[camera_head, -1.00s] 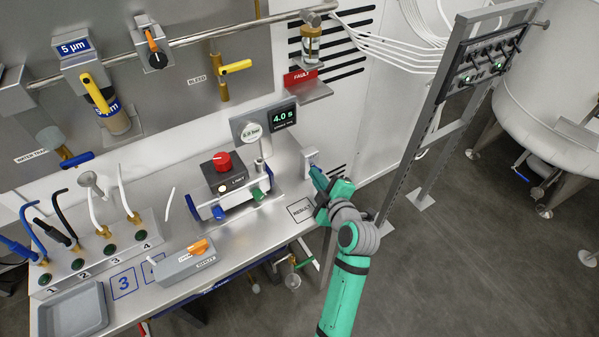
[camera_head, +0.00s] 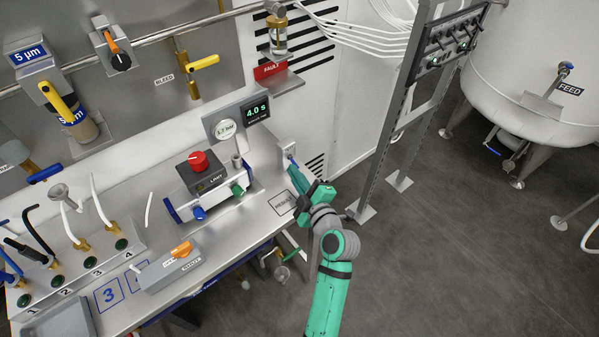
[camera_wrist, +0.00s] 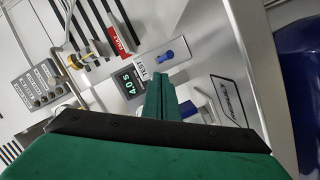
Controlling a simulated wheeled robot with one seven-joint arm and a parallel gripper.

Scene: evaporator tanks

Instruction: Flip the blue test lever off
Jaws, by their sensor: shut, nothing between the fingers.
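The blue test lever (camera_wrist: 166,56) sits on a light plate marked TEST (camera_wrist: 146,72) in the wrist view. In the head view the lever (camera_head: 290,157) is a small blue spot on a grey box (camera_head: 294,150) at the right end of the bench, partly hidden by my gripper. My gripper (camera_wrist: 160,80) is shut and empty, its green fingers together, pointing toward the TEST plate just short of the lever in the wrist view. In the head view my gripper (camera_head: 294,168) is right in front of the box; I cannot tell whether it touches the lever.
A display reading 4.0 S (camera_head: 257,112) and a red knob on the LIMIT box (camera_head: 199,161) stand left of the lever. A RESULT mark (camera_head: 283,202) lies on the bench nearby. A grey metal frame (camera_head: 400,110) stands to the right, with open floor beyond.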

